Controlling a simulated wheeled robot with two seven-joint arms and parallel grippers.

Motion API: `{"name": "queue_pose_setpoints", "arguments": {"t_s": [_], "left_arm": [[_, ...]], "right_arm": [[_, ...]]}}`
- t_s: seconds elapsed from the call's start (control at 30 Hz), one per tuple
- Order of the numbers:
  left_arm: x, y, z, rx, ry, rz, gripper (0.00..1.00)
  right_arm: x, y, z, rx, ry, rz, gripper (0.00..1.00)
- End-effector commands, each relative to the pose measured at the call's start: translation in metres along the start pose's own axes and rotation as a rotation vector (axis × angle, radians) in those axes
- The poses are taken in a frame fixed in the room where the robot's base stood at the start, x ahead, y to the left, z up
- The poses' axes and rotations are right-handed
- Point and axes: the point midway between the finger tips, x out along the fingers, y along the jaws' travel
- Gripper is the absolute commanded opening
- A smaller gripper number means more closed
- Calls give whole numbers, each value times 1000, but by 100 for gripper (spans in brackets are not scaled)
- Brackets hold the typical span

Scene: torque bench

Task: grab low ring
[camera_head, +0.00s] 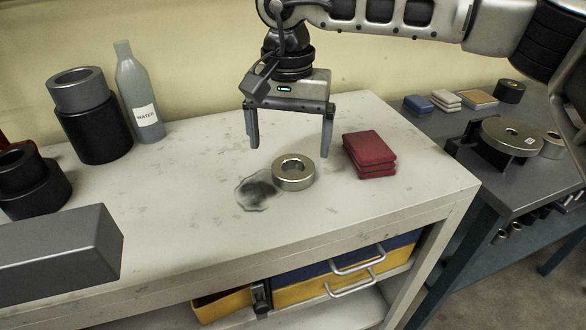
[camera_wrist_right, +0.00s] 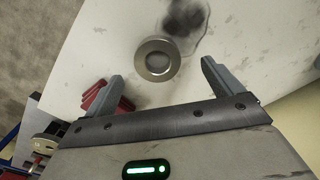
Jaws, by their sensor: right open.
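A low metal ring (camera_head: 293,174) lies flat on the white bench top, at the edge of a dark stain. It also shows in the right wrist view (camera_wrist_right: 157,70), ahead of the fingertips and roughly between their lines. My right gripper (camera_head: 288,148) is open and empty, pointing down above and slightly behind the ring; its two fingers also show in the right wrist view (camera_wrist_right: 160,74). The ring and fingers look apart. My left gripper is not clearly in view; a grey block-like shape covers the lower left corner of the head view.
A water bottle (camera_head: 140,95) and grey and black cylinders (camera_head: 92,125) stand at back left. A grey table (camera_head: 432,133) with metal parts is at right.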

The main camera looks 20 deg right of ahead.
Motion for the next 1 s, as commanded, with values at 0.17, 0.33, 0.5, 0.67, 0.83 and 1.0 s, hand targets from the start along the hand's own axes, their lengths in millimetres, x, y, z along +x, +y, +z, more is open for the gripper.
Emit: {"name": "queue_pose_setpoints", "arguments": {"t_s": [0.17, 0.33, 0.5, 0.67, 0.83, 1.0], "left_arm": [[-1, 0, -3, 4, 1, -1, 98], [-3, -1, -4, 13, -8, -5, 98], [-2, -2, 0, 17, -17, -6, 98], [-2, -2, -1, 19, -15, -6, 98], [-2, -2, -1, 19, -13, -6, 98], [-2, -2, -2, 19, -11, -6, 98]], "right_arm": [[12, 2, -2, 1, -2, 2, 91], [38, 7, -6, 0, -2, 3, 91], [54, 6, -6, 1, -1, 1, 91], [56, 6, -6, 1, 0, 0, 91], [55, 6, -6, 1, 0, 0, 64], [54, 5, -6, 1, 2, -3, 23]]}}
